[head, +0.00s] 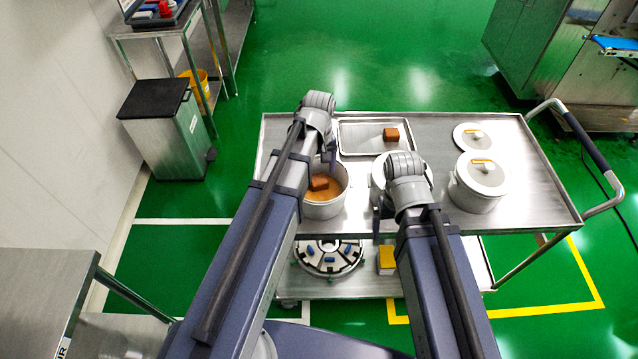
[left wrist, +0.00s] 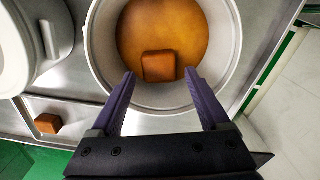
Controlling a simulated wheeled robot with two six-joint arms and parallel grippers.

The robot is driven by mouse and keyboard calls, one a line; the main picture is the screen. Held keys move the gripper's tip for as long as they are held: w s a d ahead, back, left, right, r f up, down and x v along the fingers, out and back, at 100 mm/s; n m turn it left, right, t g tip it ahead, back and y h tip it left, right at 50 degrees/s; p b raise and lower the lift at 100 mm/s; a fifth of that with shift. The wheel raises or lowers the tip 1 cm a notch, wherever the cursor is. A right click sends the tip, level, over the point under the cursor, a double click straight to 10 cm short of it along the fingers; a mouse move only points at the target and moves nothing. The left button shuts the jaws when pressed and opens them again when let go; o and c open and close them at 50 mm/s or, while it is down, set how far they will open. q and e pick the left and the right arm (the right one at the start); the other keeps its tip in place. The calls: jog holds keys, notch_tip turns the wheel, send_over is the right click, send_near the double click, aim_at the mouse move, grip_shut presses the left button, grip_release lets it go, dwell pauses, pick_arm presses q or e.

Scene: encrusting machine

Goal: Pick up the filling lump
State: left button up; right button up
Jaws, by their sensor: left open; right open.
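A brown filling lump (head: 319,183) sits in the open white pot (head: 338,208) on the orange-brown filling. In the left wrist view the same lump (left wrist: 158,66) is a small reddish-brown block near the pot's rim. My left gripper (left wrist: 160,75) is open, with its two purple fingers reaching over the pot rim, one on either side of the lump and apart from it. A second brown lump (head: 391,134) lies on a shallow metal tray (head: 352,150); it also shows in the left wrist view (left wrist: 47,123). My right gripper (head: 382,205) is mostly hidden behind its own wrist.
The pots stand on a steel cart (head: 530,195). A white lidded pot (head: 478,182) and a loose lid (head: 472,135) are on its right. Another white pot (head: 383,172) is partly hidden by my right wrist. A round slotted plate (head: 330,258) lies on the lower shelf.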

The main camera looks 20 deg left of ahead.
aim_at(319, 179)
pick_arm(q)
jog(key=f+b, duration=0.2)
jog(key=f, duration=0.1)
jog(key=f+b, duration=0.1)
jog(key=b, duration=0.1)
jog(key=shift+w+f, duration=0.3)
jog(key=shift+f, duration=0.1)
jog(key=shift+r, duration=0.1)
jog(key=c, duration=1.2)
